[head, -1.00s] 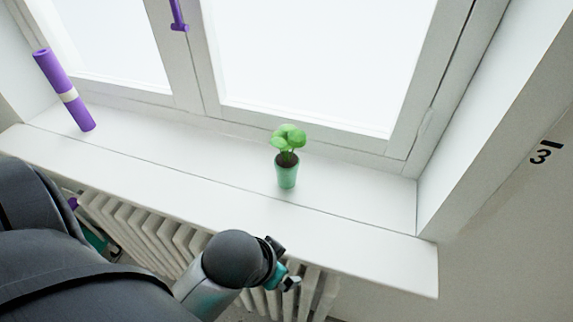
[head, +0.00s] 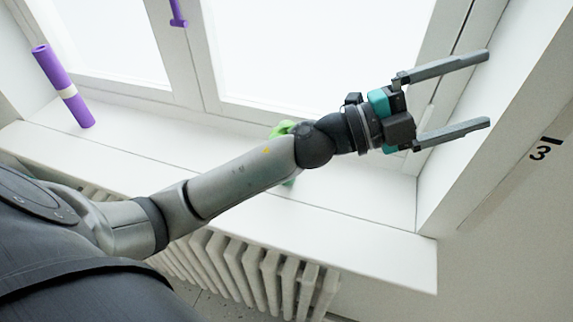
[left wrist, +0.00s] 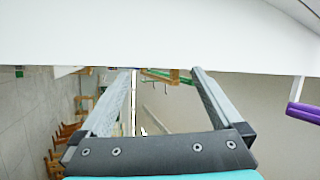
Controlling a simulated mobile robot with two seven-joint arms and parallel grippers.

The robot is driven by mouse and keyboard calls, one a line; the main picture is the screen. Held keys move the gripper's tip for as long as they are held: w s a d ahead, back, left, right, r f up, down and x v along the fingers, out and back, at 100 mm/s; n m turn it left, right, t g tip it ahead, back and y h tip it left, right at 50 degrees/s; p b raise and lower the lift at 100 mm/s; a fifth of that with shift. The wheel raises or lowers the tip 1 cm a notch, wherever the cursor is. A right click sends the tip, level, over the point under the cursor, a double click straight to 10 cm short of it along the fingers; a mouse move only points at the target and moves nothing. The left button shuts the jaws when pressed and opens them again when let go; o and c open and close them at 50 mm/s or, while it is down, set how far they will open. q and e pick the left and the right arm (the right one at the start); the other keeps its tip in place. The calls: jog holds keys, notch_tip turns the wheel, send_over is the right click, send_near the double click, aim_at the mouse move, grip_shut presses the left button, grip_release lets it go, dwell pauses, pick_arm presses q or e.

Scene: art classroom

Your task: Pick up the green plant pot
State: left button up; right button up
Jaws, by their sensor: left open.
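The green plant pot stands on the white windowsill (head: 350,205) in the head view, mostly hidden behind my left arm. Only some green leaves (head: 283,128) show above the arm and a sliver of the pot (head: 289,182) below it. My left gripper (head: 488,90) is open and empty, to the right of the plant, in front of the right side of the window recess. In the left wrist view its two fingers (left wrist: 163,72) are spread with nothing between them, and the pot is not seen there. My right gripper is not in view.
A purple window handle (head: 178,14) is at the top. A radiator (head: 250,270) is below the sill. The left wrist view shows wooden furniture (left wrist: 70,135) on the left.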

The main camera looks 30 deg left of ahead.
pick_arm(q)
notch_tip(320, 180, down, 11)
jog(key=s+a+m+g+y, duration=0.2)
jog(key=m+g+y, duration=0.4)
jog(key=m+g, duration=0.5)
jog(key=a+n+y, duration=0.1)
jog(key=a+y, duration=0.3)
jog(key=a, duration=0.4)
jog(key=w+a+f+n+g+y, duration=0.1)
jog(key=a+y, duration=0.3)
jog(key=a, duration=0.5)
jog(key=a+f+n+g+y, duration=0.1)
jog(key=a+y, duration=0.2)
jog(key=a, duration=0.5)
jog(key=shift+w+a+y, duration=0.25)
jog(key=shift+w+y, duration=0.15)
jog(key=shift+a+f, duration=0.25)
jog(key=shift+f, duration=0.05)
notch_tip(320, 180, down, 9)
jog(key=shift+r, duration=0.1)
jog(key=shift+w+d+f+p, duration=0.1)
jog(key=shift+w+f+p, duration=0.1)
jog(key=shift+f, duration=0.75)
jog(key=shift+w+d+f+p, duration=0.1)
jog(key=shift+f+p, duration=0.05)
jog(key=shift+f, duration=0.85)
jog(key=shift+w+d+f+p, duration=0.1)
jog(key=shift+w+f+p, duration=0.1)
jog(key=shift+f, duration=0.75)
